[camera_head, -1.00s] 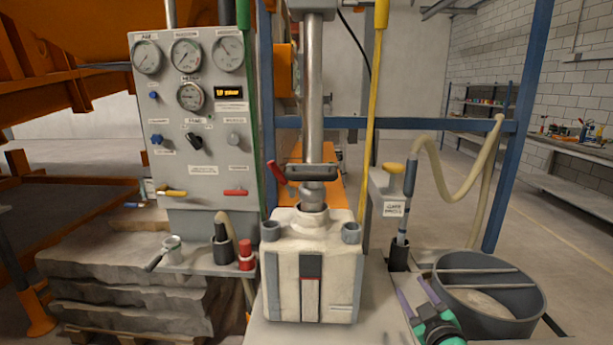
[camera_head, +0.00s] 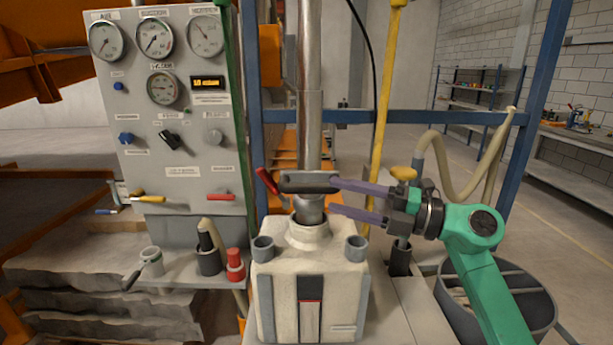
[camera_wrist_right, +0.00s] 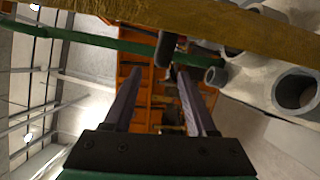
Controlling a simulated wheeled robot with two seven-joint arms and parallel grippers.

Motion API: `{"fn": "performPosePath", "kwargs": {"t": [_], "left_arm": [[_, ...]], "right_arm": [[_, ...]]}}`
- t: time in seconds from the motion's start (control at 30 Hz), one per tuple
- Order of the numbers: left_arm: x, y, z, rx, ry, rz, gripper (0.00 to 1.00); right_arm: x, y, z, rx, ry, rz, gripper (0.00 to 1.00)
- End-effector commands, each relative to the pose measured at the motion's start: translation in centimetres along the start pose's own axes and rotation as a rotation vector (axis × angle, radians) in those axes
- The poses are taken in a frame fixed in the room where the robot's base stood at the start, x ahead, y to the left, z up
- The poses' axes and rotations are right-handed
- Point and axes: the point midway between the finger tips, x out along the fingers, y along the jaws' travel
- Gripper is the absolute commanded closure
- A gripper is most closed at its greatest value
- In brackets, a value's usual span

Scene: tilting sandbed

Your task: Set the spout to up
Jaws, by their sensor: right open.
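The spout (camera_head: 309,208) is a grey metal piece at the bottom of a vertical pipe (camera_head: 310,65), sitting down in the neck of the white bulk bag (camera_head: 318,255). A dark grey crossbar handle (camera_head: 309,183) is fixed across it, with a red lever (camera_head: 267,181) at its left. My right gripper (camera_head: 334,196) is open, its two purple fingers reaching in from the right. The upper fingertip is at the handle's right end; contact is unclear. The wrist view shows the open fingers (camera_wrist_right: 158,75) with a dark bar end (camera_wrist_right: 165,50) beyond their tips. My left gripper is out of view.
A gauge panel (camera_head: 168,110) with knobs and small levers stands on the left. A yellow pole (camera_head: 381,100) and a blue frame post (camera_head: 537,100) stand on the right. A hose (camera_head: 430,150) and a grey bin (camera_head: 535,305) lie behind my right arm.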

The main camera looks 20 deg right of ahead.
Motion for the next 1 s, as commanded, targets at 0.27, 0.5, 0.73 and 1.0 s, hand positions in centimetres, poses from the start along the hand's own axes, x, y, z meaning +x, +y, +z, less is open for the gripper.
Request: {"fn": "performPosePath", "kwargs": {"t": [0.27,0.5,0.73,1.0], "left_arm": [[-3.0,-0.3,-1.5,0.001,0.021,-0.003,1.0],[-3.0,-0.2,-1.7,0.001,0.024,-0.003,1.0],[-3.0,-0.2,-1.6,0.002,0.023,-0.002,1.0],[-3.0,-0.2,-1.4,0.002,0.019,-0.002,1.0]], "right_arm": [[6.3,0.4,0.0,0.002,0.001,0.004,0.43],[7.3,0.0,-0.1,0.0,0.001,0.0,0.43],[7.2,0.0,-0.1,0.001,0.001,0.0,0.89],[7.2,0.0,-0.1,0.001,0.001,0.001,1.0]]}}
